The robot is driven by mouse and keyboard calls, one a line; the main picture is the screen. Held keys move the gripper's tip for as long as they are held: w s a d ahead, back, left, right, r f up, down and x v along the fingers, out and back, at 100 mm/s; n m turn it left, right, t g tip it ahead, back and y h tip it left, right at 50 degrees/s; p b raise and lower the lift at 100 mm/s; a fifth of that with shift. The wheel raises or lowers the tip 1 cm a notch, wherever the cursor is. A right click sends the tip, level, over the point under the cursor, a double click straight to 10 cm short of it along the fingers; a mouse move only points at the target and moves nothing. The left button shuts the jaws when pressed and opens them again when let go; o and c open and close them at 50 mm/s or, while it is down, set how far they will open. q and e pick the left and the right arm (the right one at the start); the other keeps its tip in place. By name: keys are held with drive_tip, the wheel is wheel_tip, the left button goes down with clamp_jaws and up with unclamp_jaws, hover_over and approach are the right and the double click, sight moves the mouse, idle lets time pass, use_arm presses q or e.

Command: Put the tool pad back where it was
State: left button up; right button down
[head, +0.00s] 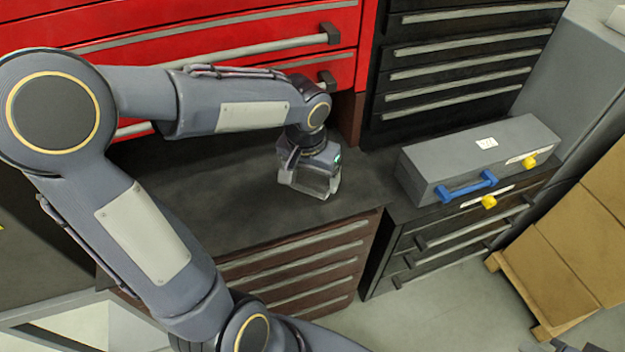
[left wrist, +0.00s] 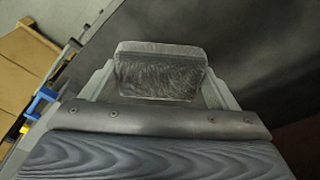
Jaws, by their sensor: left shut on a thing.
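My left gripper (head: 310,186) is shut on the tool pad (left wrist: 160,72), a small dark grey block with a worn, scratched face and a lighter top edge. In the left wrist view the pad sits between the two pale fingers. In the head view the gripper points down over the dark worktop (head: 225,205), near its right end. The pad is mostly hidden there by the gripper, and I cannot tell whether it touches the worktop. My right gripper is not in view.
A grey case (head: 470,160) with blue and yellow parts stands on the black drawer cabinet (head: 440,250) to the right. Red drawers (head: 220,40) and black drawers (head: 460,65) rise behind. Cardboard boxes (head: 580,240) stand at far right. The worktop around the gripper is clear.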

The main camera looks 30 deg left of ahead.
sight(312, 184)
use_arm(q)
drive_tip(key=shift+w+a+f, duration=0.25)
drive_tip(key=shift+w+f, duration=0.25)
drive_tip(key=shift+f, duration=0.15)
drive_tip(key=shift+w+f, duration=0.2)
drive_tip(key=shift+f, duration=1.55)
drive_tip(key=shift+f, duration=0.2)
drive_tip(key=o, duration=0.9)
drive_tip(key=shift+r, duration=0.1)
